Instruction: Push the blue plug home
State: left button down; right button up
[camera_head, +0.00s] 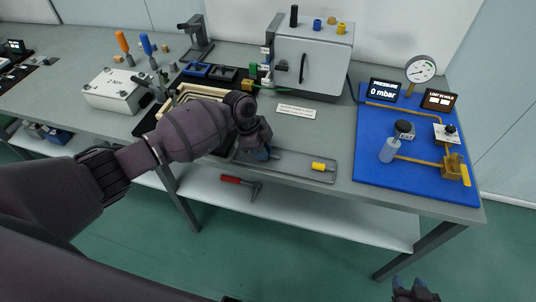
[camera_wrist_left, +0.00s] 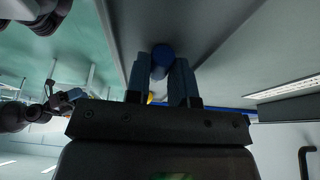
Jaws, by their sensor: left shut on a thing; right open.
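My left gripper (camera_head: 262,152) is over the left part of the shallow grey tray (camera_head: 290,174) at the table's front edge. In the left wrist view, its fingers (camera_wrist_left: 162,80) are shut on a blue cylinder, the blue plug (camera_wrist_left: 162,54), with its round end showing between the tips. In the head view the hand mostly hides this plug. A grey cabinet (camera_head: 312,62) stands at the back with a blue fitting (camera_head: 317,24), a yellow fitting (camera_head: 341,28) and a black knob (camera_head: 294,16) on top. My right gripper (camera_head: 414,290) is open and empty at the bottom edge, in front of the table.
A yellow plug (camera_head: 322,166) lies in the tray's right part. A blue board (camera_head: 420,182) with a gauge (camera_head: 420,69) and displays is at right. A white box (camera_head: 115,92) and screwdrivers (camera_head: 146,44) are at left. A red-handled tool (camera_head: 236,181) is on the lower shelf.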

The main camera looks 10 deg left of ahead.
dwell(0.3)
pick_arm(q)
jog(key=shift+r+p, duration=2.2)
jog(key=shift+r, duration=0.85)
